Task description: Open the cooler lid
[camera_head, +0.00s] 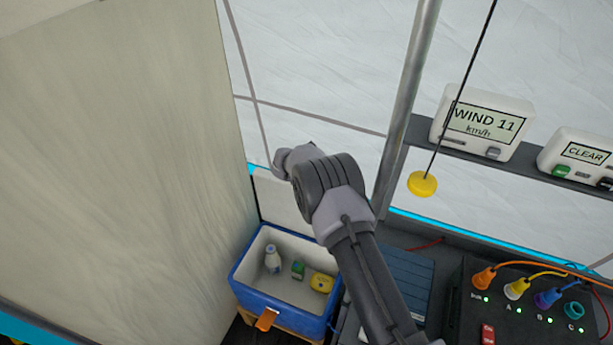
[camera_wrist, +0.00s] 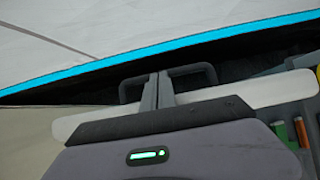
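The cooler (camera_head: 280,304) is a blue box with a white inside, standing low between the tan panel and the counter. Its white lid (camera_head: 278,196) stands raised at the back of the box, so the inside shows. An orange latch (camera_head: 267,319) hangs at the front. My gripper is at the top of the lid in the head view, its fingertips hidden behind my wrist. In the wrist view my gripper (camera_wrist: 159,86) has its two grey fingers close together, with the white lid edge (camera_wrist: 240,100) crossing behind my gripper body. I see nothing held between the fingers.
A white bottle (camera_head: 272,260), a green item (camera_head: 298,270) and a yellow box (camera_head: 321,282) lie in the cooler. A tan panel (camera_head: 120,170) rises at left. A metal pole (camera_head: 408,100) and a yellow pull knob (camera_head: 422,184) are right of my arm.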

